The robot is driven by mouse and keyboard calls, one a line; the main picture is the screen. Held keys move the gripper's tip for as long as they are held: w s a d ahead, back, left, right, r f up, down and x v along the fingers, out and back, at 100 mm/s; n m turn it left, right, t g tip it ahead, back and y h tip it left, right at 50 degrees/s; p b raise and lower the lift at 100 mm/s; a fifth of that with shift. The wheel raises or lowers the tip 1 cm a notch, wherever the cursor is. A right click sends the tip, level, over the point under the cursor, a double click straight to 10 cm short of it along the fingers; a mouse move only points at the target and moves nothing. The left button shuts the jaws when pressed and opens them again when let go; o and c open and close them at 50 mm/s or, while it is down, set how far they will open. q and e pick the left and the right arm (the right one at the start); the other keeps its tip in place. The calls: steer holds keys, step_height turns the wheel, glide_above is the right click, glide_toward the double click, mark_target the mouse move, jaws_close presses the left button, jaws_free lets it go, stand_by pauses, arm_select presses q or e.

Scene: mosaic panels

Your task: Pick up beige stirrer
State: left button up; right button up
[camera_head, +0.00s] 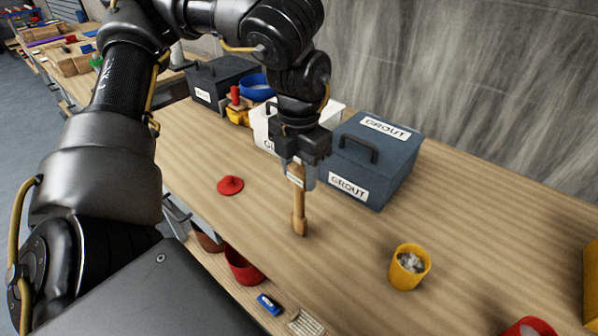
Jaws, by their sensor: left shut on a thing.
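The beige stirrer (299,208) is a wooden stick, pale brown, in the middle of the head view. My left gripper (299,178) is shut on its upper end and points down. The stirrer hangs upright below the fingers, its lower end at or just above the wooden table (350,245); I cannot tell whether it touches. My right gripper is not in view.
A dark blue grout box (385,160) stands just right of the gripper, a white box (262,125) behind it. A red lid (230,185) lies left. A yellow cup (409,267) with grey contents stands front right. A red bowl (242,266) sits below the front edge.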

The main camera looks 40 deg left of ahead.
arm_select(q)
steer(key=shift+r, duration=0.4)
step_height(320, 180, up, 3)
steer(key=shift+f, duration=0.2)
steer(key=s+d+r+b, duration=0.3)
steer(key=s+d+r, duration=0.2)
steer(key=s+r, duration=0.4)
steer(key=s, duration=0.4)
steer(key=shift+r, duration=0.2)
steer(key=shift+s, duration=0.1)
